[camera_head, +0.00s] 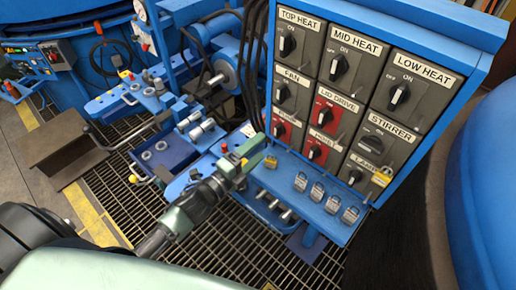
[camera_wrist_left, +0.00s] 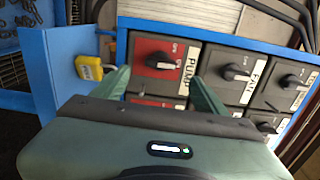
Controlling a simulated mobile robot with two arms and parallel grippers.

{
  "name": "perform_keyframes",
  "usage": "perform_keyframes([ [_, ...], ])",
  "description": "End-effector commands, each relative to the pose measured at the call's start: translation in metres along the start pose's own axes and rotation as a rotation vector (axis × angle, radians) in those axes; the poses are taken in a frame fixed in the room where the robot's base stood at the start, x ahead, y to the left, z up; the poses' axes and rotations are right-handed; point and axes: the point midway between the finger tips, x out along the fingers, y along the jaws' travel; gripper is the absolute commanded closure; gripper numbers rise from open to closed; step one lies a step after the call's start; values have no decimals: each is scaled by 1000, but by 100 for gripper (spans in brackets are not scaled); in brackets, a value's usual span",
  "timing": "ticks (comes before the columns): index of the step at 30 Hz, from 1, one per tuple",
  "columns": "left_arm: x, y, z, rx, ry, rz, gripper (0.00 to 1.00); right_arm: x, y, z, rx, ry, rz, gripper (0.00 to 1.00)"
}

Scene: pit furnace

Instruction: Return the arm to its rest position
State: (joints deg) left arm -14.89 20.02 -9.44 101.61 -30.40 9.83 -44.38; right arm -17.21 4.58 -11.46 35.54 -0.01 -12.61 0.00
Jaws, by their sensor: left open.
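My left gripper (camera_head: 243,158) reaches in from the lower left in the head view, at the lower left corner of the blue switch panel (camera_head: 416,22). Its jaws are open with nothing seen between them. In the left wrist view the two green fingers (camera_wrist_left: 160,90) point at the panel, on either side of the red PUMP switch (camera_wrist_left: 164,64). I cannot tell whether they touch it. The FAN switch (camera_wrist_left: 239,73) is right of the fingers there. My right gripper is not in view.
A blue ledge (camera_head: 285,207) below the switches carries several grey padlocks (camera_head: 316,192) and a yellow one (camera_head: 271,161). Another yellow padlock (camera_head: 384,177) hangs by the LAMP switch. A large blue vessel (camera_head: 490,180) stands at right. Metal grating (camera_head: 235,240) covers the floor.

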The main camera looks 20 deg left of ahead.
Motion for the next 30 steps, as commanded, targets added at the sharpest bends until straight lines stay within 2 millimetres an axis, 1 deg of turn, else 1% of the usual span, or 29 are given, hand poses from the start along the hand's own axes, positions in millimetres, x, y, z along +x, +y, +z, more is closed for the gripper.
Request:
perform_keyframes([
  [9, 0, 0, 1, -15, -12, 6, 27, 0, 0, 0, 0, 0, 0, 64],
  [11, -2, 1, 4, -55, -43, 23, 27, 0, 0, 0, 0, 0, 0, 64],
  [14, -10, 6, 13, -200, -150, 86, 27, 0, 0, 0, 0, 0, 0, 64],
  [17, -31, 18, 22, -436, -316, 189, 27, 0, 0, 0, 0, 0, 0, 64],
  [18, -43, 25, 23, -542, -389, 239, 27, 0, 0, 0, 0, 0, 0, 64],
  [20, -64, 36, 20, -700, -497, 315, 27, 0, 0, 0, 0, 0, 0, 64],
  [21, -78, 42, 16, -793, -562, 364, 27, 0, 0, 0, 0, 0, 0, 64],
  [24, -111, 54, 3, -975, -695, 469, 27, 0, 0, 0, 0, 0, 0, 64],
  [27, -139, 62, -11, -1104, -797, 555, 27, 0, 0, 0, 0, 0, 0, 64],
  [30, -163, 65, -26, -1201, -879, 626, 27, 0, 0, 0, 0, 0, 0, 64],
])
